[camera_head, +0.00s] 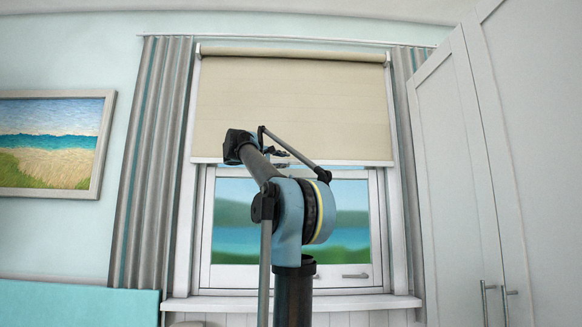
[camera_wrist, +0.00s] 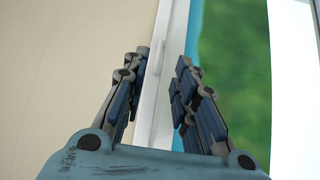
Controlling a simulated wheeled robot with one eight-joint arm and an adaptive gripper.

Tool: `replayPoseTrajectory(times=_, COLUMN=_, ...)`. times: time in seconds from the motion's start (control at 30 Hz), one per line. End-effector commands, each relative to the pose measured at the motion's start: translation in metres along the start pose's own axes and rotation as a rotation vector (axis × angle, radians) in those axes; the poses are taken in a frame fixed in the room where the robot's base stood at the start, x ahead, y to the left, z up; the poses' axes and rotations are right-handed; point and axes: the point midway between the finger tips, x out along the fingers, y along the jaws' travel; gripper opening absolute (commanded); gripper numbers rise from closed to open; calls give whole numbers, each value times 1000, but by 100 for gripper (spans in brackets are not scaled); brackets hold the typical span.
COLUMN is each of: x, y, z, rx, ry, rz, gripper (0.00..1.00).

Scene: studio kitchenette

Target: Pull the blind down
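The beige blind (camera_head: 292,105) hangs over the upper half of the window in the head view. Its white bottom bar (camera_head: 345,162) lies a little above mid-window. In the wrist view the blind fabric (camera_wrist: 75,70) fills the left, and the bottom bar (camera_wrist: 168,60) runs up the picture between the fingers. My gripper (camera_wrist: 160,65) is open, with one finger row over the fabric side and the other over the glass side. The bar lies between or just beyond the fingertips; I cannot tell how deep. In the head view my arm mostly hides the gripper (camera_head: 282,155).
The window (camera_head: 350,215) shows green and blue outside below the blind. A grey curtain (camera_head: 150,165) hangs at left, a white cabinet (camera_head: 470,180) stands at right. A sill (camera_head: 380,303) runs below, and a picture (camera_head: 55,145) hangs on the left wall.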

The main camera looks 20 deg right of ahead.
Motion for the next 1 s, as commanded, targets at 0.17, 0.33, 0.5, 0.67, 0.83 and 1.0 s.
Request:
replayPoseTrajectory(times=0.17, x=28, y=0, z=1, rx=0, ry=-4, rz=0, gripper=26)
replayPoseTrajectory(times=0.33, x=49, y=0, z=0, rx=1, ry=-2, rz=0, gripper=26)
replayPoseTrajectory(times=0.5, x=59, y=0, z=0, rx=1, ry=-1, rz=0, gripper=26)
replayPoseTrajectory(times=0.67, x=62, y=0, z=0, rx=1, ry=1, rz=0, gripper=26)
replayPoseTrajectory(times=0.83, x=61, y=0, z=-1, rx=1, ry=1, rz=0, gripper=26)
replayPoseTrajectory(times=1.0, x=61, y=0, z=-1, rx=1, ry=2, rz=0, gripper=0)
